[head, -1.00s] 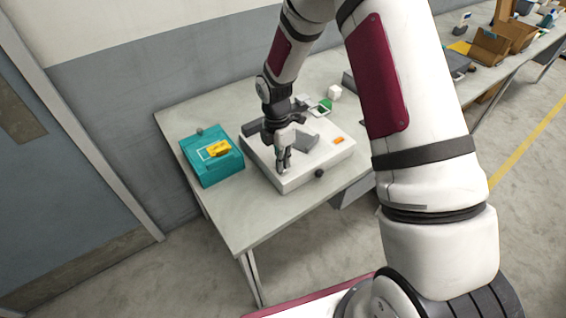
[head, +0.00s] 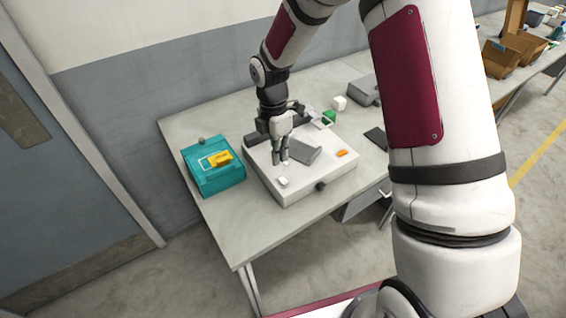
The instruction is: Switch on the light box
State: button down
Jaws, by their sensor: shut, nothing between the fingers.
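The light box (head: 300,186) is a low white box on the table, with a dark round knob (head: 320,187) on its front side. A small white block-like piece, perhaps a switch (head: 283,181), shows on its top near the front left corner. I see no clear glow from the top. My gripper (head: 281,162) points down over the left part of the box, behind the small white piece and apart from it. It is shut and empty. My gripper and wrist hide part of the box's back left.
A grey flat piece (head: 305,152) and an orange piece (head: 342,153) are on the box top. A teal case (head: 219,180) with a yellow item (head: 220,158) stands to the left. Green and white blocks are behind. The table's front left (head: 235,225) is clear.

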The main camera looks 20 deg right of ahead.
notch_tip(320, 180, up, 7)
jog(key=w+b, duration=0.1)
jog(key=shift+w+a, duration=0.15)
jog(key=shift+w, duration=0.2)
jog(key=shift+s, duration=0.1)
jog(key=shift+s+r+g+b, duration=0.3)
jog(key=shift+s+g+b, duration=0.1)
jog(key=shift+s, duration=0.1)
jog(key=shift+f, duration=0.1)
jog(key=p, duration=0.3)
send_near(285, 182)
jog(key=f, duration=0.1)
jog(key=s+f, duration=0.1)
jog(key=f, duration=0.3)
jog(key=shift+s, duration=0.25)
jog(key=shift+f, duration=0.9)
